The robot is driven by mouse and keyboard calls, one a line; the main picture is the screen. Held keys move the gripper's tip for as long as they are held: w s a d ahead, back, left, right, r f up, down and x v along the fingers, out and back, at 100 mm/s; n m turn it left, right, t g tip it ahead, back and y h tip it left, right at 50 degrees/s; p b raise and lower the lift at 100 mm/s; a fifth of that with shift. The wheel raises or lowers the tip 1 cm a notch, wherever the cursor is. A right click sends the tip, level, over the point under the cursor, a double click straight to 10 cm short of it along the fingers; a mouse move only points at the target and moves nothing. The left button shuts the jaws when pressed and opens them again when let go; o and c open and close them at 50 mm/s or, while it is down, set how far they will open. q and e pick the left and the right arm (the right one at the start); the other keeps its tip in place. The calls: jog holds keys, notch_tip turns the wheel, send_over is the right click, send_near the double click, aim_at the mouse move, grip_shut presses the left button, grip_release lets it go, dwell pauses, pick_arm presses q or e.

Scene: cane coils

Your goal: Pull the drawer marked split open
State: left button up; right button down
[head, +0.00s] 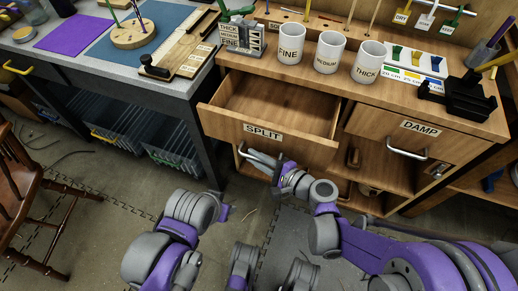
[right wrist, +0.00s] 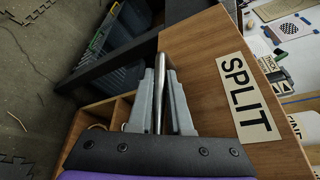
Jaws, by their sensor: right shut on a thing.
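The drawer marked SPLIT (head: 222,122) stands pulled out of the wooden bench in the head view. Its inside looks bare. Its front panel and label also show in the right wrist view (right wrist: 215,70). My right gripper (head: 255,157) is at the lower front of this drawer. In the right wrist view its two grey fingers (right wrist: 162,85) are closed on the metal bar handle (right wrist: 158,105), which lies between them. Part of the handle is hidden by the fingers. My left arm's grey and purple links show at the lower left of the head view, but its gripper is not visible.
The DAMP drawer (head: 388,128) is shut, right of the SPLIT drawer. White mugs (head: 328,53) stand on the bench top above. A grey worktable (head: 62,58) is at the left, near the open drawer. A wooden chair (head: 30,200) stands at the far left.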

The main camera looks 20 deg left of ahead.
jog(key=s, duration=0.6)
jog(key=shift+a, duration=0.1)
jog(key=shift+w, duration=0.1)
jog(key=c, duration=0.8)
grip_release()
jog(key=shift+c, duration=0.2)
jog(key=p+v, duration=0.1)
jog(key=v, duration=1)
jog(key=shift+f, duration=0.1)
